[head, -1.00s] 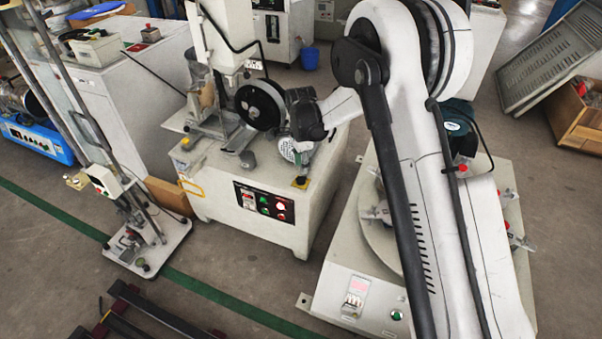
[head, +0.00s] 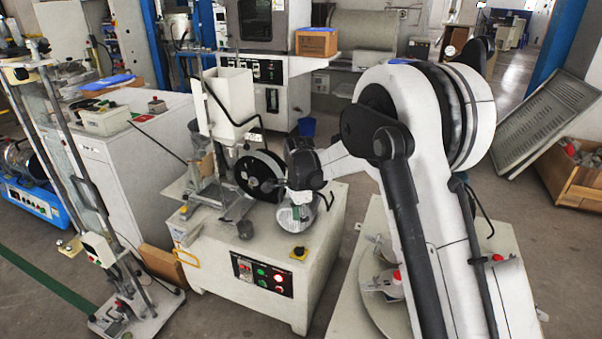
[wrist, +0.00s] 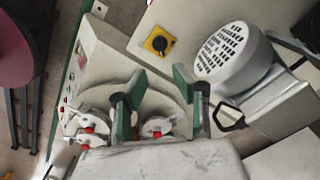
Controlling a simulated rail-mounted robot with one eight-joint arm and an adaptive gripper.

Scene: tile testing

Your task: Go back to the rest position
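My gripper (wrist: 158,74) shows in the wrist view with its two green and dark fingers apart. Nothing is held between them. My arm, white and dark grey, reaches up the right half of the head view and bends left above the bench machine (head: 215,255). The fingers cannot be made out in the head view. In the wrist view, a yellow-based black knob (wrist: 158,43) lies beyond the fingertips, and a grey motor with a slotted cover (wrist: 222,55) is at their right.
A round-table machine (head: 375,320) with red-knobbed clamps (wrist: 88,130) stands beneath my arm. A tall slim stand (head: 75,165) is at left. A wooden crate (head: 575,175) and leaning grey panel (head: 545,120) are at right. Some floor is open at front left.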

